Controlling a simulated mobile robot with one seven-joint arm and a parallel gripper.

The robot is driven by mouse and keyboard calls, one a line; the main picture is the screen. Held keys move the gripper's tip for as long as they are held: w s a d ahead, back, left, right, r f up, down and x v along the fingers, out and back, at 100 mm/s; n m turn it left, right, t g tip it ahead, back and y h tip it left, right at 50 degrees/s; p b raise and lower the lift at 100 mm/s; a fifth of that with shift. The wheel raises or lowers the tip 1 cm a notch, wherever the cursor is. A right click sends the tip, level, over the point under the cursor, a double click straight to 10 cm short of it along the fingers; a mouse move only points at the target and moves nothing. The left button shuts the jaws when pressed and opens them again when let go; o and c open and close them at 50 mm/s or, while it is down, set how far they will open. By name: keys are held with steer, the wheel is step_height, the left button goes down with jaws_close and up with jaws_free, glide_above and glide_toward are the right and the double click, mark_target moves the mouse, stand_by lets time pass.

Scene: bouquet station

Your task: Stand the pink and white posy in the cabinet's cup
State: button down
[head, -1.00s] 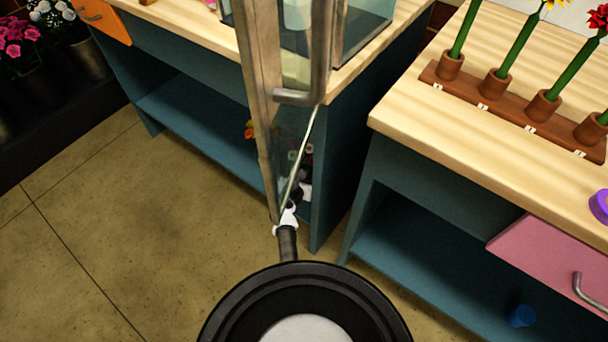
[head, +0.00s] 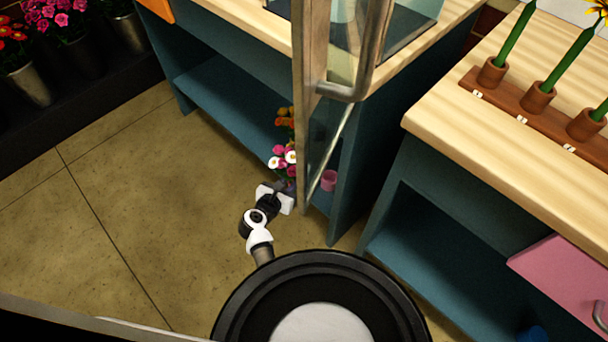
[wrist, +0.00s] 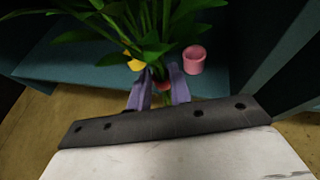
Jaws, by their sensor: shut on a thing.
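The pink and white posy (head: 283,157) stands out just beyond my gripper (head: 284,191), in front of the lower shelf. In the wrist view my gripper (wrist: 158,96) is shut on the posy's green stems, with its leaves (wrist: 150,25) spreading above the fingers. The glass cabinet (head: 412,28) stands on the bench top with its framed door (head: 313,100) swung open toward me. A pale cup-like shape (head: 343,12) shows inside, partly cut off by the door and picture edge. The posy is left of the door, below the cabinet.
A pink cup (head: 328,180) stands on the lower shelf, near the posy in the wrist view (wrist: 194,60). Orange flowers (head: 285,118) show behind the posy. A second bench (head: 450,110) stands at right with a flower rack (head: 520,97). Floor at left (head: 110,200) is clear.

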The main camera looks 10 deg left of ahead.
steer(key=r+p, duration=0.4)
steer(key=r, duration=0.1)
steer(key=s+a+r+p, duration=0.1)
steer(key=r+p, duration=0.1)
steer(key=shift+a+r+p, duration=0.1)
steer(key=shift+r+p, duration=0.05)
steer(key=shift+p, duration=0.2)
stand_by(0.4)
